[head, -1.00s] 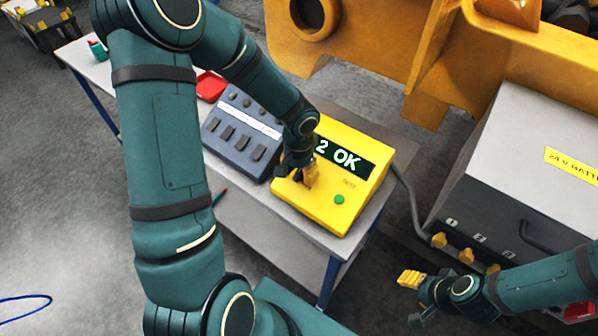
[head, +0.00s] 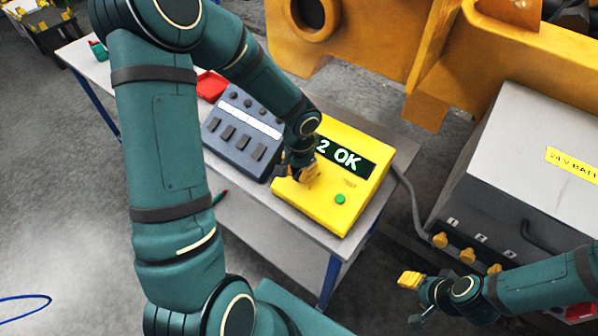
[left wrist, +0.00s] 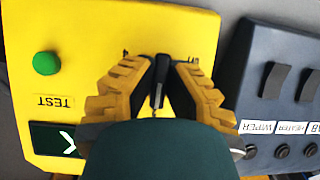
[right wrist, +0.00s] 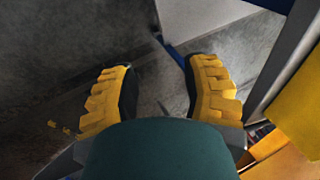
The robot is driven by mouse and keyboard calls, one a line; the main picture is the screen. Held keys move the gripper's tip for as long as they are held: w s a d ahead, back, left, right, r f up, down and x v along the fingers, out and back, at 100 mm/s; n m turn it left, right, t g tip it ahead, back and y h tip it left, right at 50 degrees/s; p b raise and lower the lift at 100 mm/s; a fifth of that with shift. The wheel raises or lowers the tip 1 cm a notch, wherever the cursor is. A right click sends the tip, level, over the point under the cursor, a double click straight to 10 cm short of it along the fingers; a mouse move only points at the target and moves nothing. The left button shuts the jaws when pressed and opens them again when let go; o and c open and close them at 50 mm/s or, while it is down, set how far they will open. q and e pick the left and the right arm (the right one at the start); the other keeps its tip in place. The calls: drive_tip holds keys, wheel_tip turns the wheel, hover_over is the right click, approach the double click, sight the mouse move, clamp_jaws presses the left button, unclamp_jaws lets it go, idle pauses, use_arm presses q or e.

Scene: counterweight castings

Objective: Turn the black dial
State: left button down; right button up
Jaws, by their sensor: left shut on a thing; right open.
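The yellow tester box (head: 335,205) sits on the table with a lit display (head: 345,160) that reads "2 OK" where visible. A green button (head: 340,199) is on its face. My left gripper (left wrist: 159,72) is at the box's left part, its yellow ribbed fingers shut on the black dial (left wrist: 157,92). Only a narrow dark part of the dial shows between the fingers; in the head view the gripper hides it. My right gripper (right wrist: 162,88) is open and empty, over the floor right of the table.
A grey switch panel (head: 240,130) stands close left of the tester. A red tray (head: 211,86) is behind it. A grey battery box (head: 530,160) with yellow knobs stands at the right, and a cable runs from the tester towards it. Large yellow castings (head: 350,40) fill the back.

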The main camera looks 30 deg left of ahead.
use_arm(q)
drive_tip(key=m+y+b, duration=0.1)
drive_tip(key=m+b, duration=0.1)
drive_tip(key=b, duration=0.1)
drive_tip(key=m+t+y+b, duration=0.1)
drive_tip(key=m+b, duration=0.1)
drive_tip(key=b, duration=0.1)
drive_tip(key=m+y+b, duration=0.1)
drive_tip(key=m+b, duration=0.2)
drive_tip(key=shift+d+f+t+b, duration=0.1)
drive_tip(key=shift+f+t+b, duration=0.2)
drive_tip(key=shift+f+b, duration=0.1)
drive_tip(key=shift+r+m+t+y+b, duration=0.1)
drive_tip(key=shift+m+t+y+b, duration=0.3)
drive_tip(key=shift+m+b, duration=0.55)
drive_tip(key=shift+m+y+b, duration=0.4)
drive_tip(key=shift+m+b, duration=0.25)
drive_tip(key=shift+m, duration=0.1)
use_arm(e)
wheel_tip(320, 180, down, 14)
drive_tip(key=s, duration=0.1)
drive_tip(key=shift+s+a+g, duration=0.3)
drive_tip(key=shift+s, duration=0.1)
use_arm(q)
drive_tip(key=shift+r+t, duration=0.1)
drive_tip(key=shift+t, duration=0.2)
